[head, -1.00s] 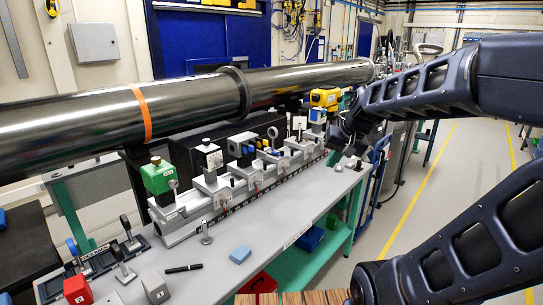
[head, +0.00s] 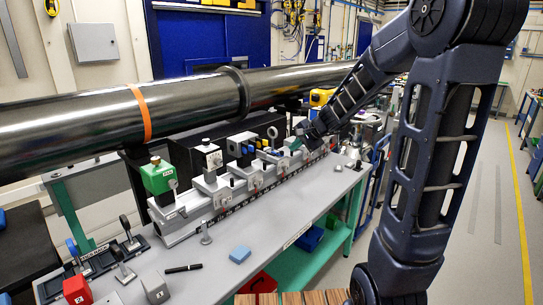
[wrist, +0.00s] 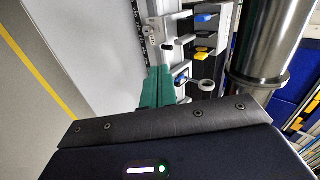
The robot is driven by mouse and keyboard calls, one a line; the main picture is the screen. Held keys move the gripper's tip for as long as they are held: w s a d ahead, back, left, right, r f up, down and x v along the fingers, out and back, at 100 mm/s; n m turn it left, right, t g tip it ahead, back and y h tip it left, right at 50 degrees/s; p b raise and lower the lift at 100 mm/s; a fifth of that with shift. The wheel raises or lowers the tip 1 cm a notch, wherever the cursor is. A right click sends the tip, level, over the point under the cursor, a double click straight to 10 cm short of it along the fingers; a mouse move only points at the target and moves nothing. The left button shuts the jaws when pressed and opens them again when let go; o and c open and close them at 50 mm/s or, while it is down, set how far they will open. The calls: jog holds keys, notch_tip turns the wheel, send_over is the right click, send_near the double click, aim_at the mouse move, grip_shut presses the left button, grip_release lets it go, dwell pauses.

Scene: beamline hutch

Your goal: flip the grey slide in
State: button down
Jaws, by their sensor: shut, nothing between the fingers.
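My gripper (head: 297,130) is over the far half of the optical rail (head: 245,190) in the head view. Its teal fingers (wrist: 156,88) show in the wrist view, shut with nothing between them. They point toward the rail carriages, beside the ring-shaped holder (wrist: 205,85). A grey filter box (wrist: 223,25) stands further along the rail, with a blue slide (wrist: 205,17) and a yellow slide (wrist: 203,54) sticking out. The filter box also shows in the head view (head: 241,142). I cannot make out a grey slide clearly in either view.
A long metal beam pipe (head: 190,105) runs behind the rail. A green-topped unit (head: 157,175) stands at the rail's near end. A blue block (head: 240,254) and a black pen (head: 183,268) lie on the bench (head: 270,225), whose front strip is mostly clear.

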aim_at(262, 152)
jog(key=shift+w+a+f+m, duration=0.1)
jog(key=shift+w+f+m, duration=0.2)
jog(key=shift+w, duration=0.35)
jog(key=shift+w+a+f+m, duration=0.1)
jog(key=shift+w+f+m, duration=0.1)
jog(key=shift+w+f, duration=0.3)
jog(key=shift+w+r, duration=0.1)
jog(key=shift+w+a+r+x, duration=0.25)
jog(key=shift+r+x, duration=0.1)
jog(key=shift+x, duration=1.8)
jog(key=shift+w+a+r+x, duration=0.25)
jog(key=shift+r+x, duration=0.1)
jog(key=shift+x, duration=1.75)
jog(key=shift+w+a+r+x, duration=0.25)
jog(key=shift+r+x, duration=0.1)
jog(key=shift+x, duration=1.8)
jog(key=shift+w+a+r, duration=0.1)
jog(key=shift+w+a, duration=1.55)
jog(key=shift+w, duration=0.05)
